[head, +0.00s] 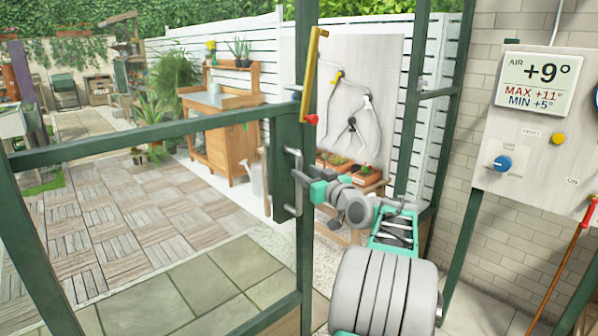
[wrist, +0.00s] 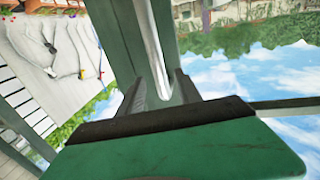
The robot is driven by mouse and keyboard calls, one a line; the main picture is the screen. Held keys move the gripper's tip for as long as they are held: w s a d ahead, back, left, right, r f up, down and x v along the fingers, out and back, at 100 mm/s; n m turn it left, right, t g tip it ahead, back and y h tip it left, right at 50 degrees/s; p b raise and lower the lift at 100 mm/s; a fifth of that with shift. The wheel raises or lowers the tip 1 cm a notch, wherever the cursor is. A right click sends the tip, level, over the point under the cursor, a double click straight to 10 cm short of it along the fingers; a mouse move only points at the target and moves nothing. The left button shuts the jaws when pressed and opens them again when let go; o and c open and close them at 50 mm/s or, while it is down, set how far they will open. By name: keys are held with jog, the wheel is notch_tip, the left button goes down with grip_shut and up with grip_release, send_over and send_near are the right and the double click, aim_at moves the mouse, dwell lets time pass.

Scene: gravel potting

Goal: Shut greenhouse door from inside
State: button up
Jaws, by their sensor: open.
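The greenhouse door is a green frame whose upright stile (head: 306,240) stands in the middle of the head view. It appears ajar, with a wide gap between this stile and the green post (head: 408,110) to its right. A pale metal bar handle (head: 292,162) is on the stile; it also shows in the wrist view (wrist: 151,35). My gripper (head: 299,178) is at the handle. In the wrist view my gripper (wrist: 160,90) is open, its dark fingers on either side of the bar. Whether either finger touches it is unclear.
A yellow bar (head: 316,70) with a red knob (head: 311,119) is on the stile above the handle. A control panel (head: 530,130) hangs on the right brick wall, with a red-handled tool (head: 572,260) below. Beyond are a potting bench (head: 225,130) and clear paving (head: 130,220).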

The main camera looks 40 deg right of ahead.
aim_at(301, 170)
jog(key=w, duration=0.4)
jog(key=shift+w+d, duration=0.15)
jog(key=shift+d, duration=0.2)
jog(key=shift+c, duration=0.4)
grip_shut()
dwell(0.6)
